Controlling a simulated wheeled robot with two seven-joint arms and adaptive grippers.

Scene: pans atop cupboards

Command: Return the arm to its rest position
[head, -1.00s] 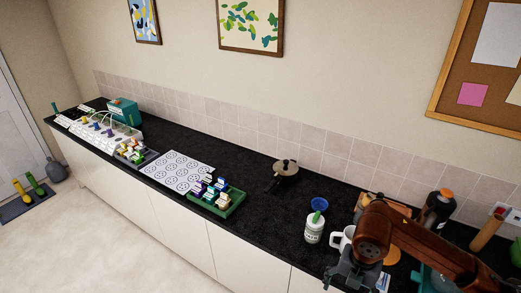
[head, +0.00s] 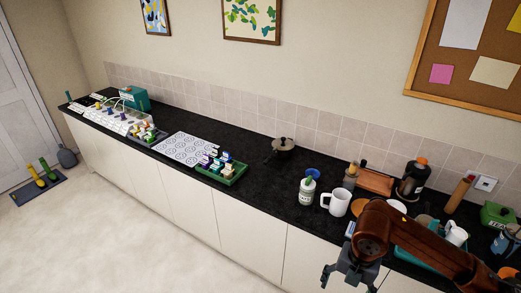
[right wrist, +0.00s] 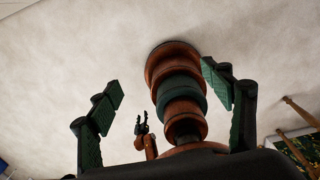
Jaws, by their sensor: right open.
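My right arm comes in at the lower right of the head view, and its gripper (head: 345,275) hangs in front of the counter edge, clear of the items there. In the right wrist view the right gripper's two fingers (right wrist: 168,98) are spread wide with nothing held between them. A small dark gripper on a brown link, which looks like my left gripper (right wrist: 142,122), shows far off in that view. It is too small to tell its state. My left arm is not in the head view.
The black counter (head: 245,145) runs along the wall. The floor in front (head: 110,230) is clear.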

